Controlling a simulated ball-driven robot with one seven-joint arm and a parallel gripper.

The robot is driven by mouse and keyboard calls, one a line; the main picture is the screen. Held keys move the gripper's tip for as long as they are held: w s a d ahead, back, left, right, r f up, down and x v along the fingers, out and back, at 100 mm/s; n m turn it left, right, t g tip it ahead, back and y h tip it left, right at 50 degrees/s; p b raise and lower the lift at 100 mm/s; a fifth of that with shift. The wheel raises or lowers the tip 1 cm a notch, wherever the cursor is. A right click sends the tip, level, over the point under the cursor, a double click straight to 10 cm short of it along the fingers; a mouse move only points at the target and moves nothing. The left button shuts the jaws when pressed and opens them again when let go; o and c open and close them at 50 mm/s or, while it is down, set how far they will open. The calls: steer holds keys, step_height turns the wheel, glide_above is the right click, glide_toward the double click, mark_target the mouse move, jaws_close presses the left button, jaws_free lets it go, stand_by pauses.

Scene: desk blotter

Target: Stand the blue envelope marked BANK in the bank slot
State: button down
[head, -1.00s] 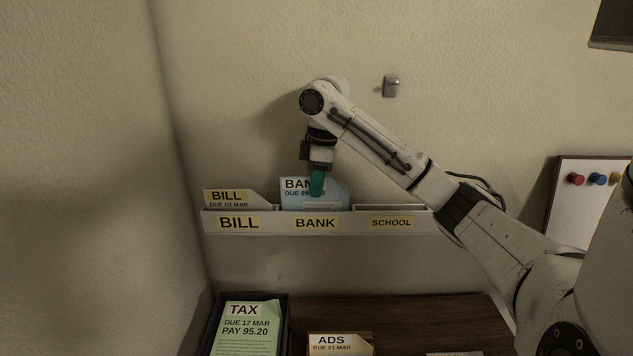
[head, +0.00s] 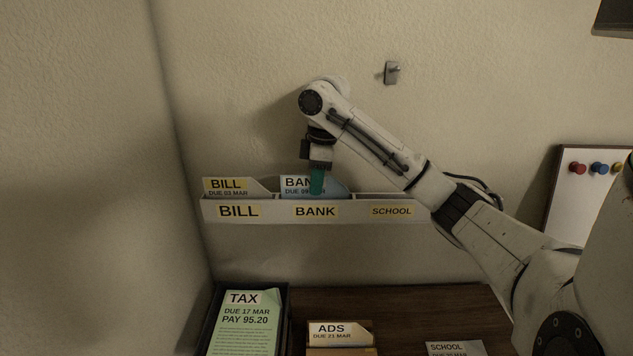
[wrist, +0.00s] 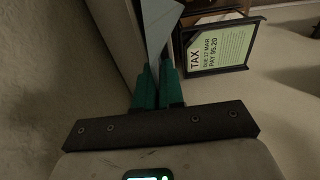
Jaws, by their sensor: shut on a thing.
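The blue envelope marked BANK (head: 297,184) stands in the middle slot of the wall rack (head: 353,212), above the BANK label. Only its upper part shows over the rack's front; the rest is hidden. My gripper (head: 317,182) is shut on the envelope's upper edge, its green fingers covering part of the lettering. In the wrist view my gripper (wrist: 158,84) has the pale blue envelope (wrist: 160,25) between its two green fingers.
A BILL envelope (head: 228,186) stands in the left slot. The SCHOOL slot at right shows no envelope. Below, a desk holds a black tray with a green TAX sheet (head: 246,322), an ADS envelope (head: 342,333) and a SCHOOL envelope (head: 455,348). A metal hook (head: 392,73) is above.

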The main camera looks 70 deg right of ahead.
steer(key=c, duration=1.2)
jaws_free()
steer(key=shift+o, duration=0.2)
steer(key=r, duration=0.7)
steer(key=s+r, duration=0.1)
steer(key=r, duration=0.2)
steer(key=shift+s+d+r, duration=0.1)
steer(key=shift+d+r, duration=0.15)
steer(key=shift+r, duration=0.1)
